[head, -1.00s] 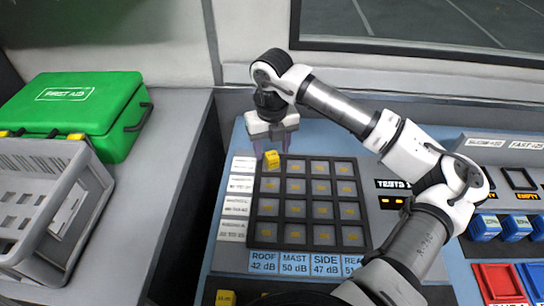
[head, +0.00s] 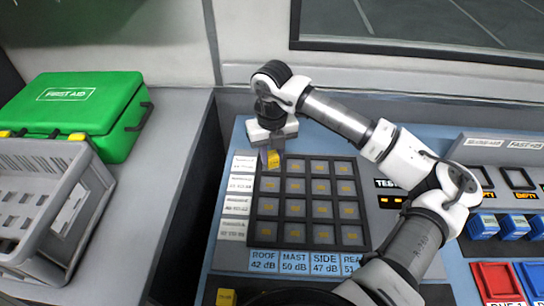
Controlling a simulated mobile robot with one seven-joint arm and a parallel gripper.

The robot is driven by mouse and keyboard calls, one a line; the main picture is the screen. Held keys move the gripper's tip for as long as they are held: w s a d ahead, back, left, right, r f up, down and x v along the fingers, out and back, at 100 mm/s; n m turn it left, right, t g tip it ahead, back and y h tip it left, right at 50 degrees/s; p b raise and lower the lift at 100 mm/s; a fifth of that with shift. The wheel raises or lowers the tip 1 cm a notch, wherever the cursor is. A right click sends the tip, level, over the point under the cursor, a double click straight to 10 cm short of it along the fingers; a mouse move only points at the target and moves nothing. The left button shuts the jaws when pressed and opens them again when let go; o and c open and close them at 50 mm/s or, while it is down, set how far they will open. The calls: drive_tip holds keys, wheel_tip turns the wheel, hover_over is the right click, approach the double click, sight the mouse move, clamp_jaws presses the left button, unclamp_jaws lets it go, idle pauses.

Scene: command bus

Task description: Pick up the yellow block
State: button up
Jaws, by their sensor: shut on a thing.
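The yellow block (head: 273,158) is small and shows just below my gripper (head: 269,155), at the top left corner of the dark grid tray (head: 249,236). My gripper points down and is shut on the yellow block. The fingers partly cover it. I cannot tell whether the block touches the tray under it.
Label strips (head: 238,184) line the left of the grid, and blue dB labels (head: 264,260) line its front. A green first aid case (head: 75,110) and a grey crate (head: 40,215) stand at the left. Red and blue bins (head: 500,283) and blue blocks (head: 484,225) are at the right.

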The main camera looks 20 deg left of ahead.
sight(272, 154)
wheel_tip(272, 154, up, 20)
drive_tip(key=b, duration=0.2)
drive_tip(key=shift+b, duration=0.3)
